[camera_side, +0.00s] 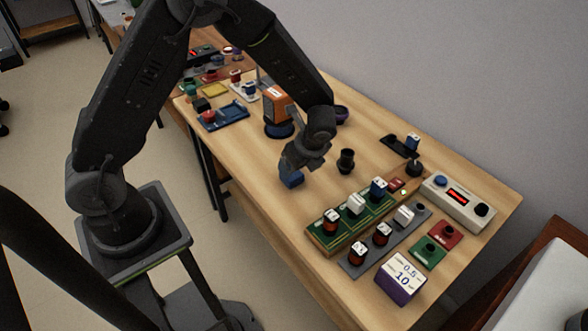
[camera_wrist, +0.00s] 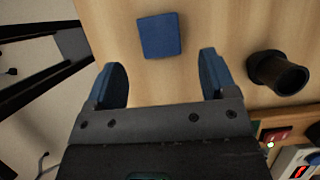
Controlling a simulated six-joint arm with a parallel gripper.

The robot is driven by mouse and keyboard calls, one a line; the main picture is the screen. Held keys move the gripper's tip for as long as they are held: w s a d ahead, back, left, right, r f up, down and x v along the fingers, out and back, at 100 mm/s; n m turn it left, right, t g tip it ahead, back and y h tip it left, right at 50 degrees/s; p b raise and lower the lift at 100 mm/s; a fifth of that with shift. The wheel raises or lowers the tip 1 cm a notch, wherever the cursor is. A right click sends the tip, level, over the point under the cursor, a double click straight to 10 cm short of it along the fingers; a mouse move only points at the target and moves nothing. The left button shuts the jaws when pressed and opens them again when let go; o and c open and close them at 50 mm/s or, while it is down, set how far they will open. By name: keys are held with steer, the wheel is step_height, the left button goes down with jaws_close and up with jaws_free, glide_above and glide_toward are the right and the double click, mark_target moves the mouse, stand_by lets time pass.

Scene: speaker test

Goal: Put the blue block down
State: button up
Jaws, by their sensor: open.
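The blue block (camera_wrist: 160,36) is a plain square shape seen against the wooden tabletop in the wrist view. It lies just beyond my fingertips, roughly centred between them and touching neither finger. My gripper (camera_wrist: 161,62) is open, with its two blue fingers spread apart and bare wood between them. In the side view my gripper (camera_side: 293,168) points down over the middle of the table, with the blue block (camera_side: 291,180) right below it. The wrist partly hides the finger area there, so the exact gap to the block cannot be told.
A black cup-like cylinder (camera_side: 346,160) stands close to the right; it also shows in the wrist view (camera_wrist: 278,73). An orange-and-blue device (camera_side: 278,108) stands behind. A green tray (camera_side: 318,234) with several modules is at the front right. Bare wood (camera_side: 255,180) lies left of the block.

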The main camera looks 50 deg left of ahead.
steer(key=s+d+r+n+t+h, duration=0.1)
steer(key=s+r+n, duration=0.25)
steer(key=r, duration=0.55)
steer(key=s+d+r+n+t+h, duration=0.1)
steer(key=s+r+n, duration=0.25)
steer(key=r, duration=0.55)
steer(key=s+r+n+t+h, duration=0.2)
steer(key=s+r+n, duration=0.5)
steer(key=s+n, duration=0.4)
steer(key=shift+s+d+t+h, duration=0.2)
steer(key=shift+s+t+h, duration=0.2)
steer(key=shift+s+t, duration=0.3)
